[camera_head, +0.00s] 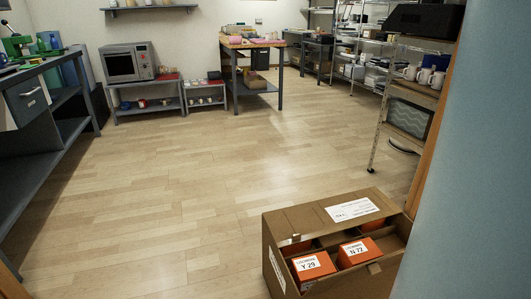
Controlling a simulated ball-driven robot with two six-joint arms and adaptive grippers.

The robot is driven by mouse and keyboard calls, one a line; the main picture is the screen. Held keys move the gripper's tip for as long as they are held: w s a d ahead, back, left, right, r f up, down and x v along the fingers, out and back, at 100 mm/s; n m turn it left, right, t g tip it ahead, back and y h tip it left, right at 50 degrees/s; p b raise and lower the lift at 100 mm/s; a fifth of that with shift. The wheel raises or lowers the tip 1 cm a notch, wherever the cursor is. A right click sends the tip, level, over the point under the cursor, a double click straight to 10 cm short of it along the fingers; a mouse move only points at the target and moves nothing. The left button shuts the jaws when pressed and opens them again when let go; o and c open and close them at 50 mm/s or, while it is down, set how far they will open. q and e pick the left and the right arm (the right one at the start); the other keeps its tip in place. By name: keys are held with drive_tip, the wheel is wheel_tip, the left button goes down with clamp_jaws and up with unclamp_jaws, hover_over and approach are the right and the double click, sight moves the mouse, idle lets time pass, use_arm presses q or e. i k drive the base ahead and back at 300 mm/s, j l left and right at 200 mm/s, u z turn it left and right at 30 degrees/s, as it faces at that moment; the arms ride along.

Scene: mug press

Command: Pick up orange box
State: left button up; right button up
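The left orange box (314,265) reads "Y 29". The right orange box (360,251) reads "N 72" and sits beside it. A small bit of orange also shows at the carton's right end, partly hidden by a carton flap. Neither of my grippers shows in the head view.
A pale blue surface (485,150) fills the right edge, close to the carton. The wooden floor (180,200) is clear across the middle. A dark workbench (40,150) stands at left, a microwave (129,62) on a low shelf at back, mugs (424,75) on a rack at right.

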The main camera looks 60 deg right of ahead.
sight(352, 254)
drive_tip(key=z, duration=2.6)
drive_tip(key=i+u, duration=0.15)
drive_tip(key=u, duration=0.15)
drive_tip(key=i+u, duration=0.25)
drive_tip(key=k+l, duration=0.05)
